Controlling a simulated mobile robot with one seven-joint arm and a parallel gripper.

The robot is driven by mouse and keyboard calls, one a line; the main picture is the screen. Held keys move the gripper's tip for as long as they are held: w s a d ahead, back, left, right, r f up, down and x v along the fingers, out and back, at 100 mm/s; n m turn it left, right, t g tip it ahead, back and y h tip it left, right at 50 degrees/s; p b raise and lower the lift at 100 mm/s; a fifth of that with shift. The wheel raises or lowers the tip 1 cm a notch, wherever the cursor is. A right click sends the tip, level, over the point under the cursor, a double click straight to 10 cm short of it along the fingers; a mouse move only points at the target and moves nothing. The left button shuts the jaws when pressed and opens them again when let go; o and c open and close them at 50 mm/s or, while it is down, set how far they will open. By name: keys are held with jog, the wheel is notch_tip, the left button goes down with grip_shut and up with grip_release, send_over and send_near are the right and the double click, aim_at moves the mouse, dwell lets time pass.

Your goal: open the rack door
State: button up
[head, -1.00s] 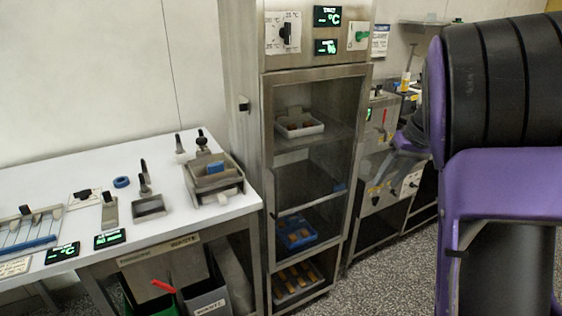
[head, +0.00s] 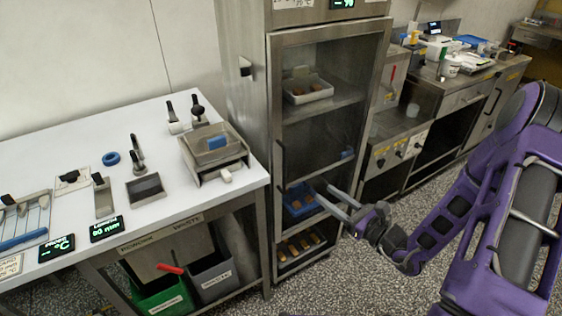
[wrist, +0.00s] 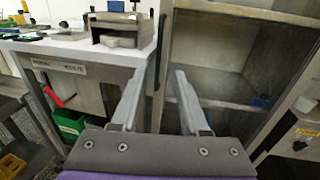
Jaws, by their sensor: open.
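The rack door (head: 330,35) is a steel-framed, see-through panel on the front of a tall steel cabinet. It looks shut. A slim dark upright handle (head: 281,165) runs along its left side. My gripper (head: 328,198) is open and empty in front of the lower half of the door, to the right of the handle in the head view. In the wrist view the two fingers of my gripper (wrist: 160,76) are spread, pointing at the cabinet's left edge, with a dark upright bar (wrist: 160,55) showing between and beyond them. I cannot tell the gap to it.
A white-topped table (head: 60,150) with tools and a steel device stands left of the cabinet, with bins (head: 212,278) beneath. Steel counters (head: 460,98) run to the right. Inside the rack are a white tray (head: 308,95) and a blue tray (head: 300,208). Speckled floor lies clear in front.

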jog(key=x, duration=1.6)
jog(key=shift+w+a, duration=0.25)
jog(key=shift+a, duration=0.05)
grip_shut()
dwell(0.6)
